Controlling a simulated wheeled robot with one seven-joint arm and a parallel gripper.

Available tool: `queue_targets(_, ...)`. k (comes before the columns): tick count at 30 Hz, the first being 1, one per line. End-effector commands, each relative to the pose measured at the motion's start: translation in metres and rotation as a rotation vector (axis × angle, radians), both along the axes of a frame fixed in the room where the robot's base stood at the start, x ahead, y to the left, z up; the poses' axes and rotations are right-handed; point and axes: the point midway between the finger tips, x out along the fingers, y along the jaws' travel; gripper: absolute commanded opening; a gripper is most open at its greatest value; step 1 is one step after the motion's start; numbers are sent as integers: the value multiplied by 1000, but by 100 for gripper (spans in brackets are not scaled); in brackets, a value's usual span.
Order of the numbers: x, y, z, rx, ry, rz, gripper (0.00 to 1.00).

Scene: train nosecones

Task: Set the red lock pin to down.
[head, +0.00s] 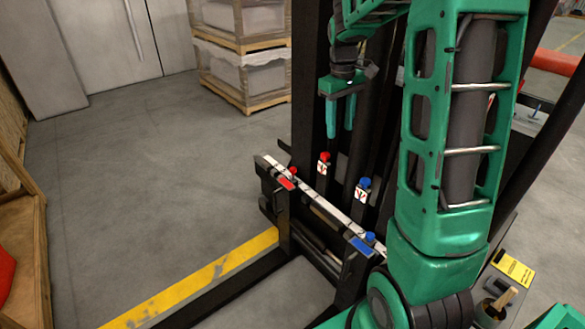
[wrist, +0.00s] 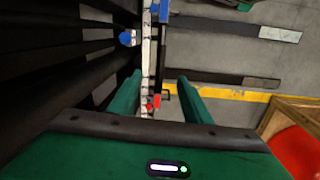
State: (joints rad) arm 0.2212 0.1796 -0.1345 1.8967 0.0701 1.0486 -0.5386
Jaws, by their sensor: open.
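A red knob (head: 324,157) stands on top of a block with a white arrow label, behind the forklift carriage bar. A second, smaller red knob (head: 293,170) sits on the bar's far end, near a red tag (head: 286,184). I cannot tell which is the lock pin, or its up or down position. In the wrist view one red knob (wrist: 149,107) shows near the left finger, beside the red tag (wrist: 157,101). My gripper (head: 340,132) is open and empty, its fingers pointing down above and behind the bar. Its spread fingers also show in the wrist view (wrist: 158,78).
A blue knob (head: 364,183) on a labelled block and another blue knob (head: 370,236) stand nearer, by a blue tag (head: 361,245). Dark mast posts rise close to my gripper.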

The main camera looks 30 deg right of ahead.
Motion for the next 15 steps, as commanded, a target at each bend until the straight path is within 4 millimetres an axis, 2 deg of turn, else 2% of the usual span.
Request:
queue_targets(1,22,-3,-9,0,7,45,45)
queue_targets(6,86,-9,-38,4,15,203,45)
queue_targets(11,143,-12,-74,13,20,352,45)
queue_targets(15,188,-12,-111,24,22,484,45)
